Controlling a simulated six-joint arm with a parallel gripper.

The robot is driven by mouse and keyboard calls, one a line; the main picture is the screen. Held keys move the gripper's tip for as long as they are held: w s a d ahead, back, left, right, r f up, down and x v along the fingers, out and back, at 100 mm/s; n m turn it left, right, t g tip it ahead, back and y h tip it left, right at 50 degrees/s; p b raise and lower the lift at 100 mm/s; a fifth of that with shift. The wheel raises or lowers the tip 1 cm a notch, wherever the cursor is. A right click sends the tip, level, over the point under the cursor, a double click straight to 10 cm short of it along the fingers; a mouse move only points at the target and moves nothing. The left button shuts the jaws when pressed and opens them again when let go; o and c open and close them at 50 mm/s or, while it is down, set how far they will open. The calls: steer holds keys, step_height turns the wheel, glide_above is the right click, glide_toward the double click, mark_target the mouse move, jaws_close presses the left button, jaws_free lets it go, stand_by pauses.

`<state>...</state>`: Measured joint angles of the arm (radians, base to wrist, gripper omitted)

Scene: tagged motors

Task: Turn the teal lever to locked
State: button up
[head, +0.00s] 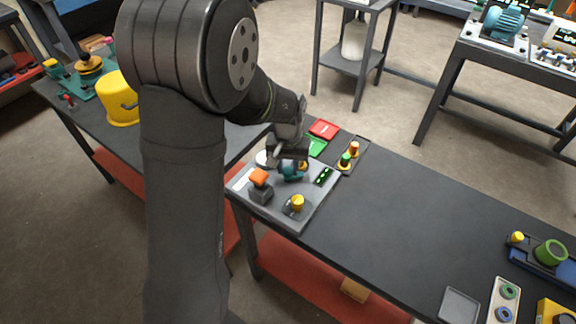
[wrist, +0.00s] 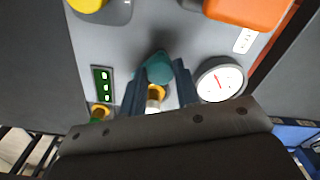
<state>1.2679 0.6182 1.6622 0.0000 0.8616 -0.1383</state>
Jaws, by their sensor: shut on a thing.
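The teal lever (head: 292,172) is on a grey panel (head: 272,213) on the dark bench. In the wrist view its rounded teal part (wrist: 158,68) lies between the tips of my two fingers. My gripper (wrist: 160,84) is shut on it, reaching down from above. In the head view my gripper (head: 291,160) covers much of the lever. A yellow part and a pale part show between the fingers, behind the teal end. I cannot read any locked mark in either view.
A round gauge with a red needle (wrist: 219,79) is close beside one finger. A green-lit display (wrist: 103,84) is on the other side. An orange-topped switch (head: 259,178) and a yellow knob (head: 297,202) stand on the panel. The bench to the right is mostly clear.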

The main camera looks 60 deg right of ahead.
mark_target(288, 170)
steer(key=n, duration=0.4)
steer(key=shift+n, duration=2.2)
steer(key=o, duration=1)
steer(key=shift+c, duration=0.2)
steer(key=shift+r, duration=0.1)
step_height(288, 170, up, 17)
steer(key=shift+r, duration=0.15)
